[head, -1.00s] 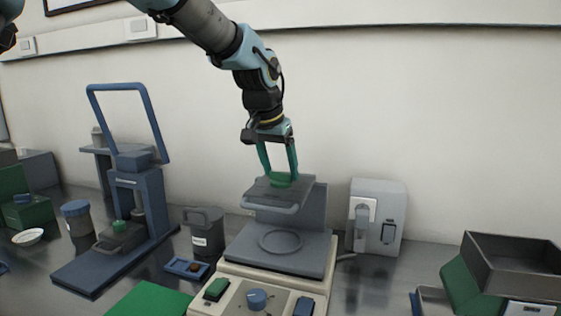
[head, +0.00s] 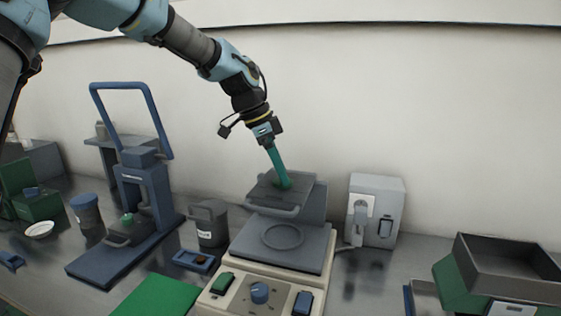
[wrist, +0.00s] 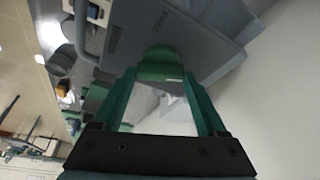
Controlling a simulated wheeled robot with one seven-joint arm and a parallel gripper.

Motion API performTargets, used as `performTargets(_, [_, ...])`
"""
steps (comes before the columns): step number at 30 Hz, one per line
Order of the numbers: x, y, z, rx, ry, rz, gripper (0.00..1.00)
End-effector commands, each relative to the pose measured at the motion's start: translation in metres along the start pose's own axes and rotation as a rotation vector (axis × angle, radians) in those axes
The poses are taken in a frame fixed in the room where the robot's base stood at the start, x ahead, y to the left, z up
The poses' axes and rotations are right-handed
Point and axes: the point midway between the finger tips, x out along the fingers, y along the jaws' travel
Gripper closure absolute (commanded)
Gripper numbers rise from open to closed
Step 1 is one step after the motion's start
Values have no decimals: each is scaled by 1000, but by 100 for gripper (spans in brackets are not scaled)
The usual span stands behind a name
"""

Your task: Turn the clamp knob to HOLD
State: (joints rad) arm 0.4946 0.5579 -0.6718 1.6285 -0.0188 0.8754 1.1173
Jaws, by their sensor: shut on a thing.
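The clamp knob (wrist: 161,62) is a green knob on top of the grey upper plate (head: 300,187) of the cream-based machine (head: 232,302). My gripper (head: 284,184) comes down on it from above, tilted, with its green fingers shut on the knob. In the wrist view the fingertips (wrist: 161,76) meet the knob's two sides. In the head view the fingers are seen nearly edge-on and hide most of the knob. A marking on the plate beside the knob is too small to read, so I cannot tell which setting the knob points at.
A blue press with a tall handle (head: 125,180) stands left. A grey wall-side box (head: 386,211) and a dark tray (head: 507,268) stand right. The air above the plate is clear.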

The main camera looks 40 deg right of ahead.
Motion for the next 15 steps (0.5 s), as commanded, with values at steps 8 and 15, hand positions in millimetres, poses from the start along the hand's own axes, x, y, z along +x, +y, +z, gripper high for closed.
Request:
performTargets(8, [-3, -2, -2, 243, 2, 102, 81])
performTargets(15, [-2, -3, -2, 442, 1, 184, 81])
